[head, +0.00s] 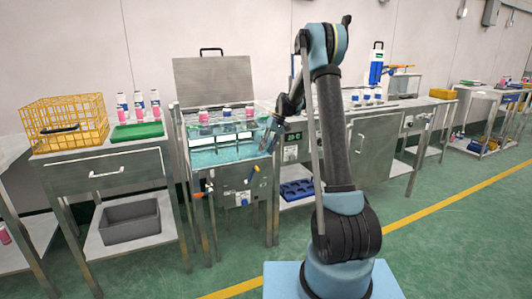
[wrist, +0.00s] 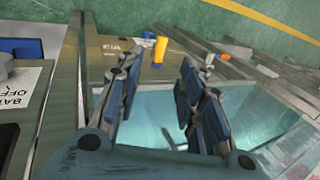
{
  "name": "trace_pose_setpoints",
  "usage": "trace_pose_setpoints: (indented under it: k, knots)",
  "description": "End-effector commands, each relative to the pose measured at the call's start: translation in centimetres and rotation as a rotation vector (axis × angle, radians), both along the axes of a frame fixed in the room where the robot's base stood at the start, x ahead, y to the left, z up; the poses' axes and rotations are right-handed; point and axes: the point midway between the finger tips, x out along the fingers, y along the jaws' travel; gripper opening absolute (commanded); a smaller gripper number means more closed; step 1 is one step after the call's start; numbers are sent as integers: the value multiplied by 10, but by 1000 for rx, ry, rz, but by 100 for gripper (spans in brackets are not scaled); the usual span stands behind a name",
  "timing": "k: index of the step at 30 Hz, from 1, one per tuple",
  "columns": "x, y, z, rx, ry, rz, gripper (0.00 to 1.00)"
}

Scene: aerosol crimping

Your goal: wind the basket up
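The basket (head: 228,140) sits in the blue water of an open steel bath (head: 178,135), with several pink and white cans standing at it. A crank with a yellow-orange grip (head: 255,170) is on the bath's front. The yellow grip also shows in the wrist view (wrist: 160,48), beyond and between my fingertips, apart from them. My gripper (head: 268,138) is at the bath's right end, above the crank. In the wrist view my gripper (wrist: 160,65) is open and empty, its blue-padded fingers spread over the bath's edge. Part of the basket is hidden under water.
The bath's raised lid (head: 214,80) stands behind it. A bench at left holds a yellow wire basket (head: 65,118), a green tray (head: 137,131) and several cans. An orange lever (head: 199,195) juts from the bath's front left. The green floor in front is clear.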

Motion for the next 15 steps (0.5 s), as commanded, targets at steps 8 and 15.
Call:
trace_pose_setpoints:
  k: [8,15]
  knots:
    - [-2,4,1,-5,-15,34,0]
    - [-14,29,8,-62,-132,327,0]
